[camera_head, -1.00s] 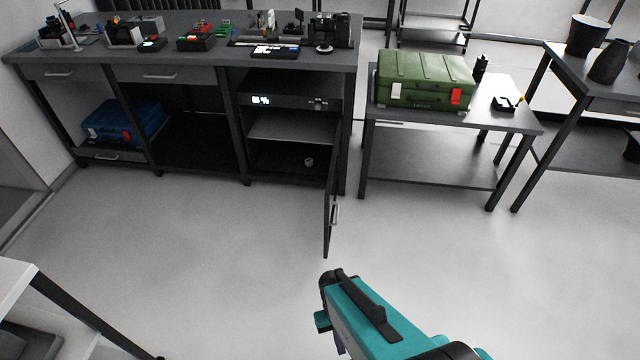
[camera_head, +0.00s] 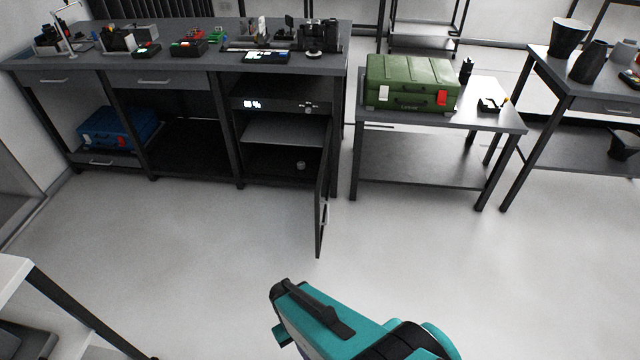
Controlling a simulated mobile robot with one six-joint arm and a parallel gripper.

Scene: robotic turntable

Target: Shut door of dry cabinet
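The dry cabinet (camera_head: 270,103) is built in under the right end of the long dark workbench, with a lit display on its front panel. Its door (camera_head: 321,190) is swung wide open, hinged on the right, and stands out toward me nearly edge-on. The door handle (camera_head: 325,214) is on the door's right-hand face. Inside are a shelf and a small round object. My teal and black arm (camera_head: 350,325) is at the bottom centre, in front of the door and apart from it. My gripper's fingers cannot be made out.
A low table (camera_head: 440,117) with a green case (camera_head: 411,82) stands right of the cabinet. A blue case (camera_head: 117,128) sits under the bench's left end. A white-topped table (camera_head: 12,272) is at lower left. The floor (camera_head: 220,230) around the door is clear.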

